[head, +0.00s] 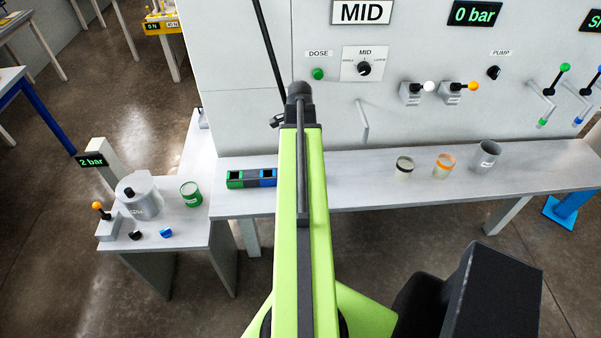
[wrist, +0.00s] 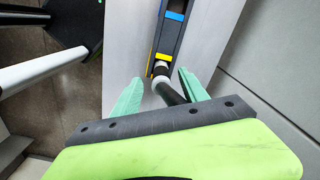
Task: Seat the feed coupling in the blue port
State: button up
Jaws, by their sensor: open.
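In the wrist view, a dark coupling with a pale collar (wrist: 161,70) stands at the yellow-marked end of a dark port block (wrist: 168,38). Whether it sits in that port I cannot tell. My gripper (wrist: 160,78) has its two teal fingers apart, one on each side of the coupling, with no clear contact. The blue port (wrist: 173,16) is further along the block, beyond the yellow marking. In the head view, the blue port (head: 267,177) and a green port (head: 235,179) show left of my arm. My arm hides the yellow end and my fingers there.
The bench (head: 370,190) against the grey panel holds several cups, with an orange-banded cup (head: 444,164) on the right. A side table holds a grey pot (head: 138,197), a green can (head: 190,194) and a small blue piece (head: 165,233). A panel handle (head: 362,120) juts out right of my arm.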

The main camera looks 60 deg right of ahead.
jog(key=f+b, duration=0.4)
jog(key=f, duration=0.1)
jog(key=shift+s+d+f+b, duration=0.2)
jog(key=shift+d+b, duration=0.1)
jog(key=shift+d, duration=0.1)
jog(key=shift+r, duration=0.3)
grip_shut()
